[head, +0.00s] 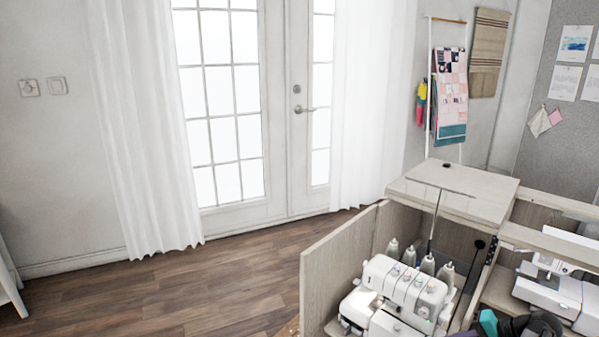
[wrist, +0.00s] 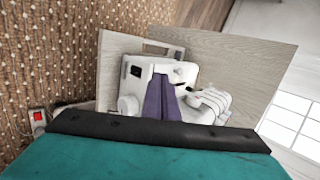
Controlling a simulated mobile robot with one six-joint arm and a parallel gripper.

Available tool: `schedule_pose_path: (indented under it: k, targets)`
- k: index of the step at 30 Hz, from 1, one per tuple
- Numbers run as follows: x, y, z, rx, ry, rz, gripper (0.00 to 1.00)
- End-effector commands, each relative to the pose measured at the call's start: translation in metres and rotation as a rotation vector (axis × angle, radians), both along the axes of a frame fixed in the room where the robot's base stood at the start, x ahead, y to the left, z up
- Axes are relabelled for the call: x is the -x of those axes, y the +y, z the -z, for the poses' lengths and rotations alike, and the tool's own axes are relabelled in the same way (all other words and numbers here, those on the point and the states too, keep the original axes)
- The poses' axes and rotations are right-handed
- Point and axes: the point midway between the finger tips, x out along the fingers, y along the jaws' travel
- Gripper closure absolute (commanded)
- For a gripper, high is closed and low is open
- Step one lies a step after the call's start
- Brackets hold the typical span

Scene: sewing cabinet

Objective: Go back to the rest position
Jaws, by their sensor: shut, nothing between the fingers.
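My gripper (wrist: 162,84) shows in the wrist view as two purple fingers close together, shut and empty. They stand in front of a white sewing machine (wrist: 132,82) inside the wooden cabinet (wrist: 235,68); I cannot tell the distance between them. The teal and black body at the bottom of that view is mine. In the head view, only a dark and teal part of my arm shows at the lower right edge, and the fingers cannot be made out.
In the head view, the open cabinet (head: 322,277) holds a white serger (head: 412,290) with thread cones. Another white machine (head: 560,295) stands at the right. The wooden floor (head: 200,290) at left is clear. White curtains (head: 148,130) flank the glazed doors (head: 228,110) behind.

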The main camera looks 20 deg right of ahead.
Motion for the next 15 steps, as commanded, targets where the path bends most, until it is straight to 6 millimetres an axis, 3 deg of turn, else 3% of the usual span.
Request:
schedule_pose_path:
  k: [6,15]
  targets:
    - [-0.04,0.061,0.005,-0.044,0.024,-0.119,1.0]
    - [-0.07,0.151,0.024,-0.09,0.086,-0.278,1.0]
